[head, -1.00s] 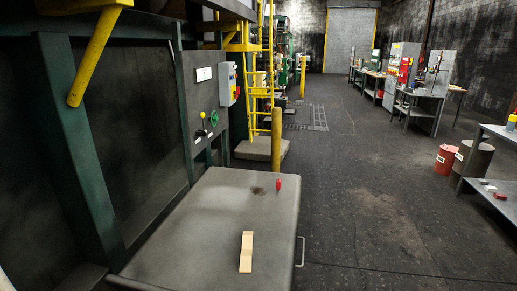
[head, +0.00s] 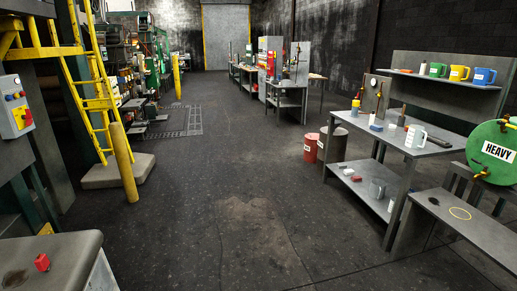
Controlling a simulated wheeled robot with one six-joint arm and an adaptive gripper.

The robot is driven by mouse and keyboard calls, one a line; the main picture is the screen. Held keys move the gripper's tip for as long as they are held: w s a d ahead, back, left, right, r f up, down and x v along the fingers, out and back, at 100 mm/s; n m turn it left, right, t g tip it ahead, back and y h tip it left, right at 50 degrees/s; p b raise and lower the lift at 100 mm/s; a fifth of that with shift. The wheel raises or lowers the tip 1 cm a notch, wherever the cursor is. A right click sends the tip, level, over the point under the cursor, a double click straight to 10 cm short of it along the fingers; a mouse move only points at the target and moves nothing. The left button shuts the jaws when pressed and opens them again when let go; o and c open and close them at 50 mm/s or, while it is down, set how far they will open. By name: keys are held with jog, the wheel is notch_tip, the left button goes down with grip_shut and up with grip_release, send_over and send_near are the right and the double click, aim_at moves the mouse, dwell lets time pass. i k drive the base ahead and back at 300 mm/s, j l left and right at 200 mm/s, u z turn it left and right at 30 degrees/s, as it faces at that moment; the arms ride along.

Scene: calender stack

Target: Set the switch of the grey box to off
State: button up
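A light grey box (head: 15,107) is mounted at the left edge of the head view, on the dark green machine frame. Its front has small blue and red buttons near the top. Below them is a yellow plate with a red switch (head: 21,116). The switch position is too small to read. The left edge of the box is close to the picture border. My gripper is not in view.
A grey bench top (head: 60,245) with a red knob-like object (head: 41,262) stands at lower left. A yellow post (head: 124,165) and yellow ladder stand right of the box. The central floor is clear.

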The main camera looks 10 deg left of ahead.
aim_at(29, 121)
jog(key=i+l, duration=0.1)
jog(key=i, duration=0.45)
jog(key=i+l+u, duration=0.1)
jog(key=i, duration=0.45)
jog(key=i+j+u, duration=0.1)
jog(key=i+u, duration=0.25)
jog(key=i, duration=0.55)
jog(key=i+l+u, duration=0.1)
jog(key=i+u, duration=0.25)
jog(key=i, duration=0.5)
jog(key=i+u, duration=0.15)
jog(key=i, duration=0.75)
jog(key=i+l+u, duration=0.15)
jog(key=i, duration=0.7)
